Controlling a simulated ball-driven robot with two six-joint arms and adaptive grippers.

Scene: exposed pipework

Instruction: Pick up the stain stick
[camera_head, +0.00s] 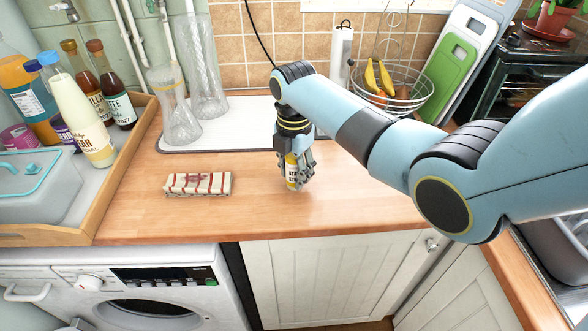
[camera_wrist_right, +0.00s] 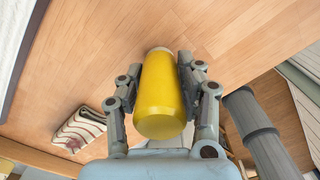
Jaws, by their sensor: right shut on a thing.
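The stain stick (camera_head: 291,172) is a small yellow and white cylinder with dark lettering, upright over the wooden counter in the head view. My right gripper (camera_head: 294,176) points down and is shut on it. In the right wrist view the yellow stain stick (camera_wrist_right: 160,95) sits between both fingers of the right gripper (camera_wrist_right: 160,85), which touch its sides. I cannot tell whether its lower end touches the counter. My left gripper is not in view.
A striped folded cloth (camera_head: 198,184) lies left on the counter (camera_head: 250,215). A white board (camera_head: 232,125) with glass vases is behind. A bottle tray (camera_head: 125,150) stands left, a wire fruit basket (camera_head: 410,102) back right. The counter's front middle is clear.

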